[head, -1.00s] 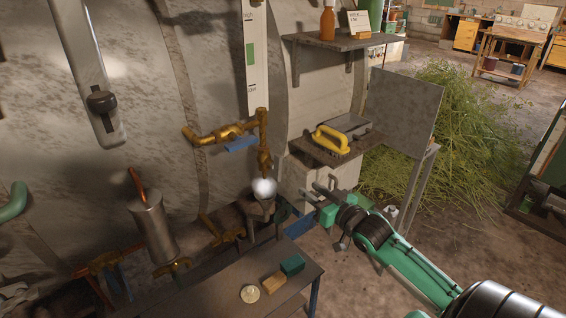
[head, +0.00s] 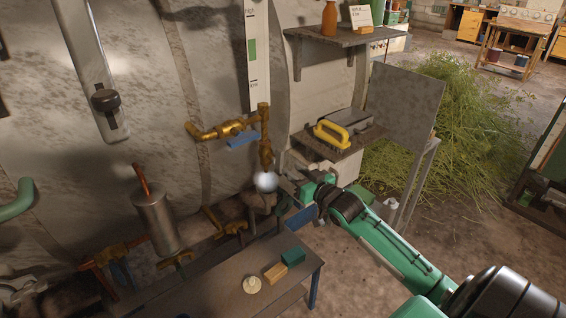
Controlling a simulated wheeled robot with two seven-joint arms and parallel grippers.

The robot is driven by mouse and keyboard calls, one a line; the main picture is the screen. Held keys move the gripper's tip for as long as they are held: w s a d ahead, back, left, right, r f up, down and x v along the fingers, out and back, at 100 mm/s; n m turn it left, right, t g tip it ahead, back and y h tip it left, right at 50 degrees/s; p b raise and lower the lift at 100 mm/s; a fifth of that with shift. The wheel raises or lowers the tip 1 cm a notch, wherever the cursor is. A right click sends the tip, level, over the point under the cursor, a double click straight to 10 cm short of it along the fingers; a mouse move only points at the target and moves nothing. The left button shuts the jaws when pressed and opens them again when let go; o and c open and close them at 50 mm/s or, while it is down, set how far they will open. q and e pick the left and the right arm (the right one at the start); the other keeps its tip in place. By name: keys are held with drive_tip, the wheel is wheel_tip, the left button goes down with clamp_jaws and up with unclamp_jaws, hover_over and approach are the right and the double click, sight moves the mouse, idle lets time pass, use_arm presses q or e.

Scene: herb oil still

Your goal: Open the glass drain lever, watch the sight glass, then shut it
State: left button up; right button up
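A tall white gauge strip (head: 258,60) with a green band is on the wall of the still. Below it is a brass valve and pipe (head: 228,127) with a blue lever (head: 242,141) lying roughly level beneath it. The brass pipe runs down to a bright white round spot (head: 265,181) above a dark vessel. My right gripper (head: 284,187) is just right of this spot, below and right of the blue lever and apart from it. Its fingers are small and dark against the clutter, so I cannot tell their opening. My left gripper is not in view.
A low metal table (head: 215,287) holds a yellow block (head: 276,272), a green block (head: 292,257) and a pale round piece (head: 251,285). A yellow handle (head: 332,134) sits on a side shelf. More brass valves (head: 225,222) and a metal cylinder (head: 154,220) stand left. Cut herbs (head: 450,130) lie right.

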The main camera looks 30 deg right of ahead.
sight(282, 162)
drive_tip(key=shift+w+a, duration=0.15)
drive_tip(key=shift+w, duration=1.35)
drive_tip(key=shift+w+a, duration=0.1)
drive_tip(key=shift+w, duration=1.4)
